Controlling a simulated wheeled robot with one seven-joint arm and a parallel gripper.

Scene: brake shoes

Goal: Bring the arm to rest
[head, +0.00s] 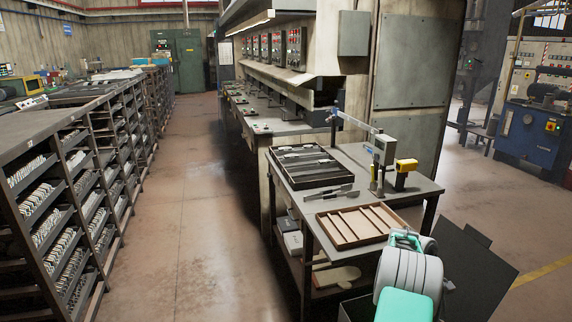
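My arm shows at the lower right as rounded grey and teal links, in front of the near right end of a grey worktable (425,186). The arm looks folded, with its links bunched close together. I cannot make out my gripper or its fingers. The arm covers part of the table's near right corner and whatever lies behind it.
The table bears a dark divided tray (283,150), a brown slotted tray (341,243), a dark flat tool (330,193) and a yellow-topped device (406,165). Shelving racks (50,165) line the left. The aisle floor (185,215) between is clear.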

